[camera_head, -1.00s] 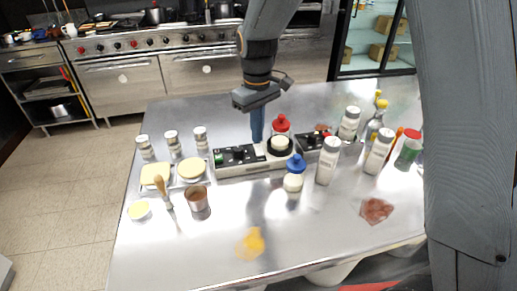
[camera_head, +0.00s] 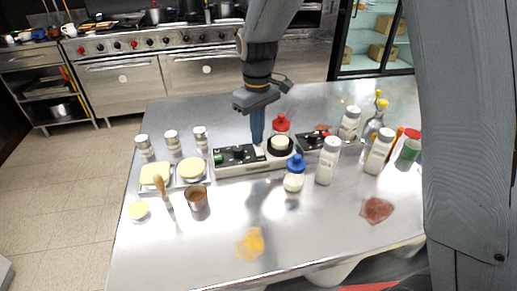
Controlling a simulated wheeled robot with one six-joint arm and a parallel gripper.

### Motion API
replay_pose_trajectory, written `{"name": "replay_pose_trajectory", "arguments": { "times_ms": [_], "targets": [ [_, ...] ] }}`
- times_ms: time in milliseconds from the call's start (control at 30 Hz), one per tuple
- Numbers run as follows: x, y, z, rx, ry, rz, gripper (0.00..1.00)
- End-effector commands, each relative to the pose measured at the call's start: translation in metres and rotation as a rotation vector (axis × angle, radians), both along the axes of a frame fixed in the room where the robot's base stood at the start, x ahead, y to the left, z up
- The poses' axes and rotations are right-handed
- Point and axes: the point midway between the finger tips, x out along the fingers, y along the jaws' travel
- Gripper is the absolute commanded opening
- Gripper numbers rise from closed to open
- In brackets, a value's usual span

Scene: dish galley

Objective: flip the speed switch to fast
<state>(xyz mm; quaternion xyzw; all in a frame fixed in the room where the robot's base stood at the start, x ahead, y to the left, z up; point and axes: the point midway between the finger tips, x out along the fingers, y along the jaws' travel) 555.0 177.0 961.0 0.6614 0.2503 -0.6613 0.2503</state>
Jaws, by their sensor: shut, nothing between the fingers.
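My gripper (camera_head: 257,140) is shut and empty. It points straight down with its blue fingertips at the right end of a black control panel. The panel (camera_head: 232,155) has small switches and a green part at its left end. It sits on a pale base (camera_head: 240,168) on the steel table. I cannot tell which small part is the speed switch, or whether the fingertips touch the panel. A round black-rimmed dial or cup with a cream top (camera_head: 280,144) stands just right of the fingertips.
A red-capped bottle (camera_head: 281,124) stands just behind, and a blue-capped bottle (camera_head: 294,173) in front. A second black panel (camera_head: 313,142) and several white shakers stand to the right. Small jars, cream-topped dishes and a brown cup (camera_head: 197,198) are at left.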

Motion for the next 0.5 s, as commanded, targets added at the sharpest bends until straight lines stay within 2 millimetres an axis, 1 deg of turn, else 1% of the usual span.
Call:
{"name": "replay_pose_trajectory", "arguments": {
  "times_ms": [500],
  "targets": [
    [-0.0002, -0.0001, -0.0076, -0.001, 0.001, 0.000, 0.00]
  ]
}}
